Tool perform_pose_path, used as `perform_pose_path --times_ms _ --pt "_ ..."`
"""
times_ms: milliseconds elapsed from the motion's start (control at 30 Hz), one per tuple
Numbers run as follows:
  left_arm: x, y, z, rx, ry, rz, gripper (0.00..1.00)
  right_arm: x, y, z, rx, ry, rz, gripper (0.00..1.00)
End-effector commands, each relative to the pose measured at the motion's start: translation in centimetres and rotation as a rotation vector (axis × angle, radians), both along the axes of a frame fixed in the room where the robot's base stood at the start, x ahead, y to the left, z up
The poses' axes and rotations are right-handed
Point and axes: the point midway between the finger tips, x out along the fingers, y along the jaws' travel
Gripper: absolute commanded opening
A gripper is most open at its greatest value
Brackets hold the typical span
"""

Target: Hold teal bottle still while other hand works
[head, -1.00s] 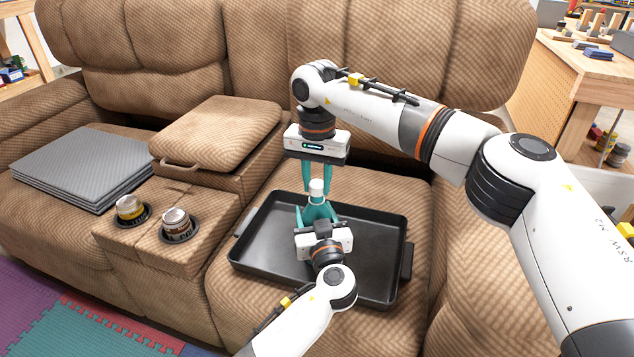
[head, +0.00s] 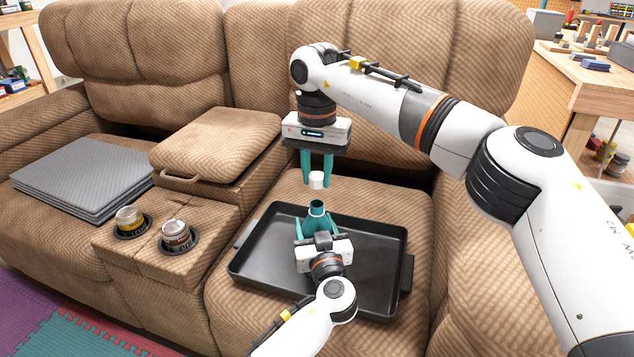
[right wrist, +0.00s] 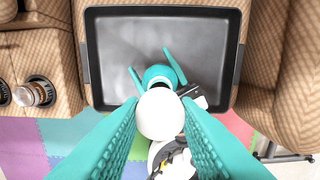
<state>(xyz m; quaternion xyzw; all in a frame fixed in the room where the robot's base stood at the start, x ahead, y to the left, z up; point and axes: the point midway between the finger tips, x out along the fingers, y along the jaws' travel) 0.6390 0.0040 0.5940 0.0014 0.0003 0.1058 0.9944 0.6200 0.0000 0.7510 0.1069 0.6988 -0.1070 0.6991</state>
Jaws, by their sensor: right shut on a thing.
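The teal bottle (head: 317,209) stands upright over the black tray in the head view, its neck open at the top. My left gripper (head: 318,229) comes in from below, its teal fingers shut around the bottle's body. My right gripper (head: 317,180) hangs above, shut on the white cap (head: 317,180), with a clear gap between cap and bottle. In the right wrist view the cap (right wrist: 160,114) sits between my right fingertips and hides part of the bottle (right wrist: 158,76). The left fingers (right wrist: 157,76) show on both sides of the bottle there.
The black tray (head: 262,285) lies on the brown recliner seat. Grey mats (head: 80,172) lie stacked on the left seat. The couch back (head: 410,60) rises behind my right arm.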

Motion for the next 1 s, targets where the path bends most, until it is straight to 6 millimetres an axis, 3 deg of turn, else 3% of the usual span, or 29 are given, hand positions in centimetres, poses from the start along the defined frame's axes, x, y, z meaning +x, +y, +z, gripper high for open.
perform_pose_path --times_ms 200,233,367,733,1000 --pt "0.0 0.0 0.0 0.001 0.0 0.0 0.0 0.0 0.0 0.2 -0.001 0.001 0.0 0.01" --pt "0.0 0.0 0.0 0.001 0.0 0.0 0.61 0.0 0.0 0.2 -0.001 0.001 0.0 0.01" --pt "0.0 0.0 0.0 0.001 0.0 0.0 0.82 0.0 0.0 0.2 -0.001 0.001 0.0 0.01" --pt "-0.6 -0.2 -0.1 0.001 0.002 -0.001 0.82 0.0 0.0 0.4 0.0 0.001 -0.001 0.01" --pt "-5.5 -1.2 0.0 -0.003 0.003 -0.002 0.82 0.0 0.0 1.3 0.0 0.001 -0.001 0.01"
